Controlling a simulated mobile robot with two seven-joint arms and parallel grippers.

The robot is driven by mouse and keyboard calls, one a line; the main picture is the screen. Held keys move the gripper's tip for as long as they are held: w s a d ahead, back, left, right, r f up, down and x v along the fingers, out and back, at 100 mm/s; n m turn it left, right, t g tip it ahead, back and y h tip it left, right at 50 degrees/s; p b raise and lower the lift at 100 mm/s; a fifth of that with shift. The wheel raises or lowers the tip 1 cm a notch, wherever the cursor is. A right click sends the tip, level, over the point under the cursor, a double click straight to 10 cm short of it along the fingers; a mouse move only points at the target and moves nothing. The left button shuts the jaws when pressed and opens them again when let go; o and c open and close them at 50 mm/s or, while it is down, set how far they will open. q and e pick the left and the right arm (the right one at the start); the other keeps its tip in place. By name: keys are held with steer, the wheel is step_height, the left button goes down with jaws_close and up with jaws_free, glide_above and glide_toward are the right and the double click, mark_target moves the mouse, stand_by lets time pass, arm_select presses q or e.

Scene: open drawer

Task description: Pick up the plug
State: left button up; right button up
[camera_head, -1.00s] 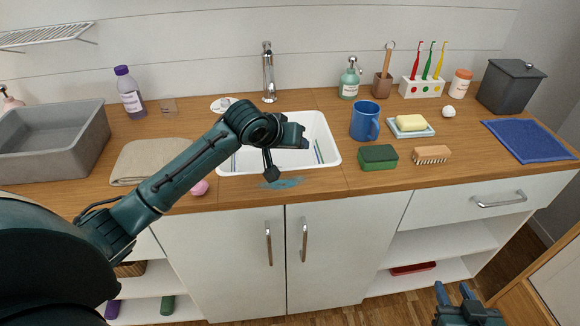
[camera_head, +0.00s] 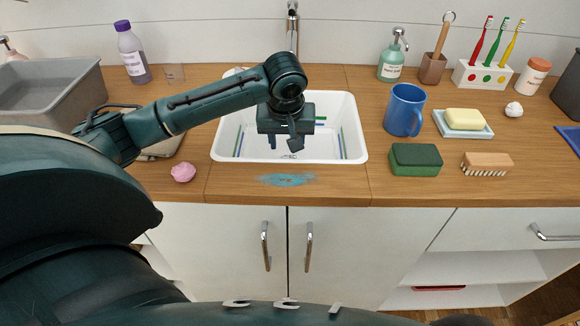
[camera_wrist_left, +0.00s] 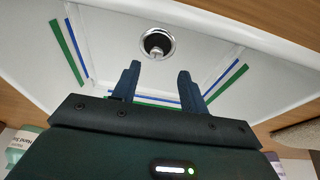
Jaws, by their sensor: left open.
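The plug (camera_wrist_left: 155,44) is a small pale grey piece standing in the round metal-rimmed drain of the white sink (camera_head: 222,148). It shows in the left wrist view just ahead of my fingers. My left gripper (camera_wrist_left: 158,82) is open and empty, with one finger on either side of the picture's middle and the plug beyond and between the tips. In the head view my left gripper (camera_head: 283,142) points down over the sink and hides the drain and plug.
The sink walls surround my left gripper. Green and blue strips (camera_wrist_left: 70,52) mark the basin. A blue mug (camera_head: 405,110), a green sponge (camera_head: 415,160) and a brush (camera_head: 486,163) stand to the right. A pink item (camera_head: 183,172) lies at the left. The faucet (camera_head: 292,25) is behind.

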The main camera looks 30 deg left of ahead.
arm_select(q)
steer(key=x, duration=0.3)
steer(key=b+x, duration=0.1)
steer(key=x, duration=0.1)
steer(key=shift+d+f, duration=0.25)
steer(key=shift+d, duration=0.1)
steer(key=shift+c, duration=0.4)
steer(key=shift+w, duration=0.1)
jaws_close()
